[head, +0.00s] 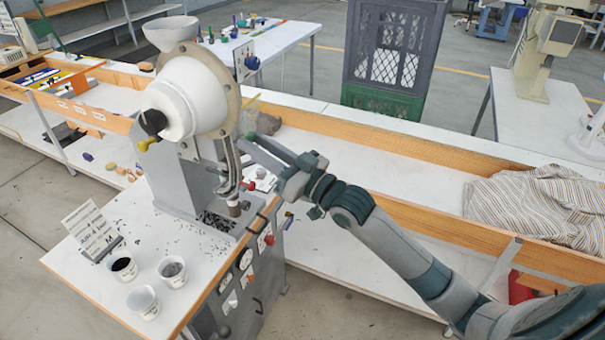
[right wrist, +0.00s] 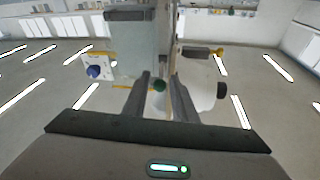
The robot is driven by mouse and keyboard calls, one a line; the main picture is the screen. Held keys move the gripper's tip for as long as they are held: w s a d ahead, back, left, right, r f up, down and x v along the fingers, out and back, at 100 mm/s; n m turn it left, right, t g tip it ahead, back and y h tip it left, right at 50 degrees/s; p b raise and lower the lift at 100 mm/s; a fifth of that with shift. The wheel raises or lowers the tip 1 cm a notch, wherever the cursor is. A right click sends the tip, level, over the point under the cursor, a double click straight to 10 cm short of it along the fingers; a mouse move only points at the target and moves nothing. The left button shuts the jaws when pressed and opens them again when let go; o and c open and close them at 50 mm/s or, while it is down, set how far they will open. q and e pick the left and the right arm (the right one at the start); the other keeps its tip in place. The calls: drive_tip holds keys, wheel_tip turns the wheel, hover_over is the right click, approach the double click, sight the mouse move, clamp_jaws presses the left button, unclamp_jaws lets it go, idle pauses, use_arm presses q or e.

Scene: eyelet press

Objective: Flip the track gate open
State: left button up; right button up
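The eyelet press (head: 178,170) stands at the left of centre in the head view, with a large white drum (head: 192,95) and a narrow track (head: 232,165) running down its right side. My right gripper (head: 252,148) is beside the track, just below the drum. In the right wrist view its two fingers (right wrist: 160,98) are apart, and a small green knob (right wrist: 159,86) shows between them. I cannot tell whether the fingers touch the knob. The track gate cannot be told apart clearly, so its position is unclear. My left gripper is out of view.
Three white cups (head: 143,302) and a card stand (head: 91,231) occupy the press table's front left. A red knob (head: 269,240) sits on its side panel. A striped cloth (head: 530,205) lies on the long bench at right. A dark crate (head: 392,55) stands behind.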

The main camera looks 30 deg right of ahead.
drive_tip(key=b+v, duration=0.6)
drive_tip(key=v, duration=1)
drive_tip(key=shift+b, duration=0.35)
drive_tip(key=shift+s+f, duration=0.1)
drive_tip(key=shift+s, duration=0.1)
drive_tip(key=shift+d, duration=0.1)
